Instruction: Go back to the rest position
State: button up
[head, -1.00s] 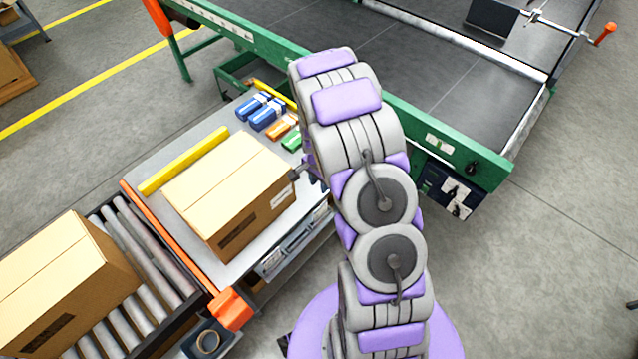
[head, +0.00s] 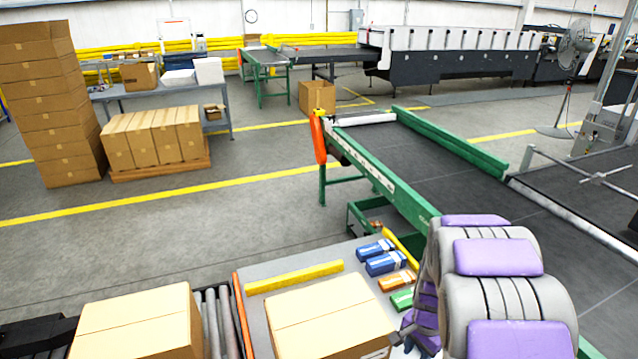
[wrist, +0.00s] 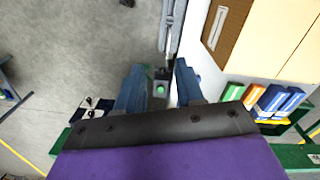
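My arm comes up from the lower right of the head view, and my gripper (head: 402,337) is partly seen at its left side, just right of a carton (head: 330,322) on the work table. In the wrist view my gripper (wrist: 160,84) has its two blue-grey fingers apart, with nothing held between them. A small grey box with a green button shows beyond the gap. The carton also shows at the upper right of the wrist view (wrist: 285,35), clear of the fingers.
The table (head: 262,322) bears a yellow bar (head: 295,278) and small blue, orange and green packs (head: 385,263). A second carton (head: 140,322) stands by rollers at left. A green-framed belt conveyor (head: 440,165) lies behind and right. Open floor (head: 200,235) lies beyond the table.

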jog(key=s+a+r+n, duration=0.3)
jog(key=s+a+r, duration=0.1)
jog(key=s+r, duration=0.3)
jog(key=s+a+r+n, duration=0.3)
jog(key=s+r, duration=0.4)
jog(key=s+a+r+n, duration=0.1)
jog(key=s+r+n, duration=0.1)
jog(key=s, duration=0.5)
jog(key=s+a+r+n+g, duration=0.1)
jog(key=s+r+n, duration=0.1)
jog(key=s, duration=0.5)
jog(key=shift+a+r+n, duration=0.3)
jog(key=shift+a+r, duration=0.05)
jog(key=shift+r, duration=0.05)
